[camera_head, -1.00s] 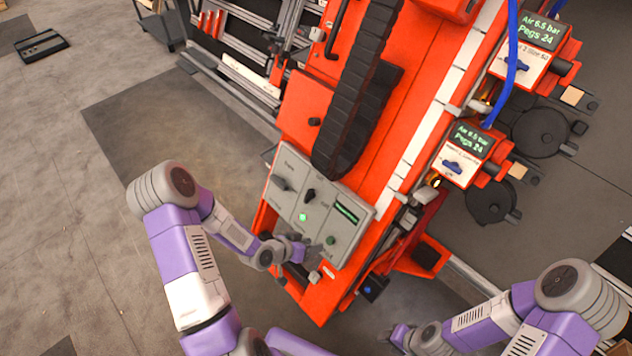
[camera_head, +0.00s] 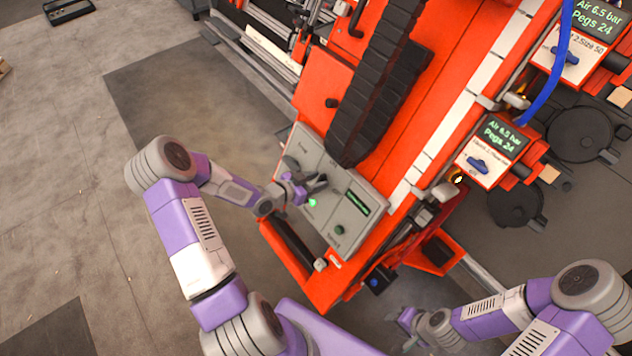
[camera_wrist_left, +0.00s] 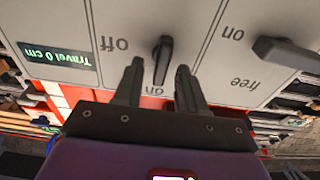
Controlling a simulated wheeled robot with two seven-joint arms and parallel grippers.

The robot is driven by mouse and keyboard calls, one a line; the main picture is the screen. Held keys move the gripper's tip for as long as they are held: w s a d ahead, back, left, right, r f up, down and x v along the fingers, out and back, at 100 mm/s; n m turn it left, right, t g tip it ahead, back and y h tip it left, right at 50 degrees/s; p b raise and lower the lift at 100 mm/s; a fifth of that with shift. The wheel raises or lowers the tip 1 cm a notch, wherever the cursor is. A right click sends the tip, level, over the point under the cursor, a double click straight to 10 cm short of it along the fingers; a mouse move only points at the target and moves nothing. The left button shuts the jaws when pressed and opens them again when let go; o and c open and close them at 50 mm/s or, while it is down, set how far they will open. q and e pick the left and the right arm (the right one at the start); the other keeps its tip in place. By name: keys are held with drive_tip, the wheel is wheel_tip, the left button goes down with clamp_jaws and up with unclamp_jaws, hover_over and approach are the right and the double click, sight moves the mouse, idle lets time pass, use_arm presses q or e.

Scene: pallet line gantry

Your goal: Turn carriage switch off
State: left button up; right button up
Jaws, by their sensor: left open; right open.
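The grey control panel (camera_head: 350,222) sits on the near end of the red gantry. In the left wrist view its lettering is upside down, with a black switch (camera_wrist_left: 162,60) between the words "off" and "on". I take this as the carriage switch; its handle stands nearly upright in that view. My left gripper (camera_head: 318,184) is at the panel, and its open fingers (camera_wrist_left: 158,82) straddle the line of the handle. I cannot tell whether they touch it. In the head view the gripper hides the switch. My right gripper (camera_head: 404,322) is open, low and away from the panel.
A second dark lever (camera_wrist_left: 288,54) is beside the word "free". A display (camera_wrist_left: 60,56) reads "Travel 0 cm".

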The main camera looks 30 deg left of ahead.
use_arm(q)
drive_tip(key=shift+w, duration=0.15)
clamp_jaws()
idle(0.4)
drive_tip(key=n+p, duration=0.2)
drive_tip(key=n, duration=0.1)
drive_tip(key=shift+n+y, duration=0.3)
drive_tip(key=shift+n, duration=0.1)
drive_tip(key=n+p, duration=0.1)
drive_tip(key=n, duration=0.1)
drive_tip(key=n+p, duration=0.1)
drive_tip(key=n, duration=0.1)
drive_tip(key=shift+a+n+y, duration=0.2)
drive_tip(key=shift+n+y, duration=0.1)
drive_tip(key=shift+n, duration=0.1)
drive_tip(key=n, duration=0.2)
drive_tip(key=n+p, duration=0.1)
drive_tip(key=n, duration=0.2)
drive_tip(key=shift+a+f+n+p, duration=0.15)
drive_tip(key=shift+f+n+p, duration=0.1)
drive_tip(key=shift+n+p, duration=0.1)
drive_tip(key=shift+f+n+g+y+p, duration=0.15)
drive_tip(key=shift+n+g+y+p, duration=0.25)
drive_tip(key=shift+n, duration=1.75)
